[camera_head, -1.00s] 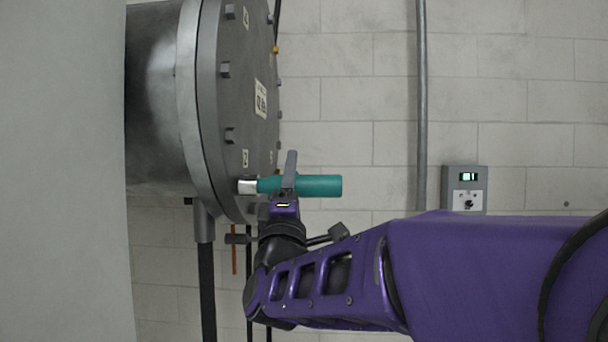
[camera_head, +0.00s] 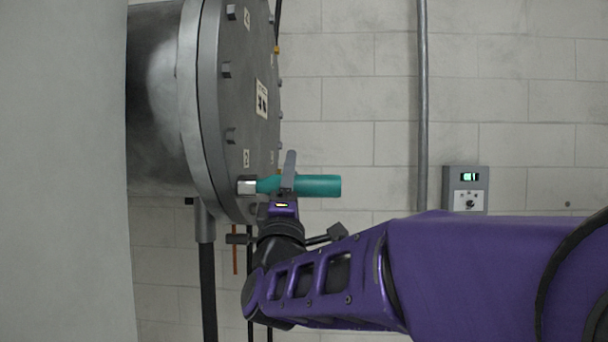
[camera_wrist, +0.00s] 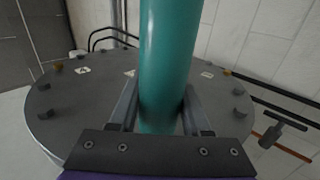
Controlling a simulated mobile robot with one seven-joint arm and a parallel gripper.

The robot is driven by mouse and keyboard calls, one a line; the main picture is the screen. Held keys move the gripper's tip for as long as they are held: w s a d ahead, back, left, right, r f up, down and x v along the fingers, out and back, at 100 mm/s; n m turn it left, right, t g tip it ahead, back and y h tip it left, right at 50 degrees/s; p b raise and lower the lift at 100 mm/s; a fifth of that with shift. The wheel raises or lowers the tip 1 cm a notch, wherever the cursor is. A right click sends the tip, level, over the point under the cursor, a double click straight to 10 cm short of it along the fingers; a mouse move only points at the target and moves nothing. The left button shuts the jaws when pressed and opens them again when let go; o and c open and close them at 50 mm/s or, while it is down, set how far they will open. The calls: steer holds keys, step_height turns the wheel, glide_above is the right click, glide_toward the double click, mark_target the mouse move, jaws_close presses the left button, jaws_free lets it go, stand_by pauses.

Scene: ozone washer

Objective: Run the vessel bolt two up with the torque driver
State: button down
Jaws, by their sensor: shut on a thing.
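The torque driver (camera_head: 318,186) has a teal body and a silver socket (camera_head: 247,187). It lies about level in the head view, its socket against the lower rim of the vessel lid (camera_head: 240,90). The bolt under the socket is hidden. A label that reads 2 (camera_head: 246,158) sits just above the socket. My gripper (camera_head: 289,174) is shut around the driver's body. In the wrist view the teal driver (camera_wrist: 168,60) runs between the two fingers of my gripper (camera_wrist: 160,112) and blocks the middle of the lid (camera_wrist: 85,105).
Other bolts, such as one higher on the rim (camera_head: 231,135), stick out from the lid. A grey control box (camera_head: 465,190) with a green display and a vertical pipe (camera_head: 421,110) are on the wall at right. A T-handled valve (camera_wrist: 282,128) shows beside the lid.

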steer(key=shift+s+a+r, duration=0.1)
steer(key=shift+a, duration=0.35)
stand_by(2.5)
steer(key=shift+d+y, duration=0.1)
steer(key=shift+y, duration=0.2)
steer(key=d, duration=0.6)
stand_by(0.6)
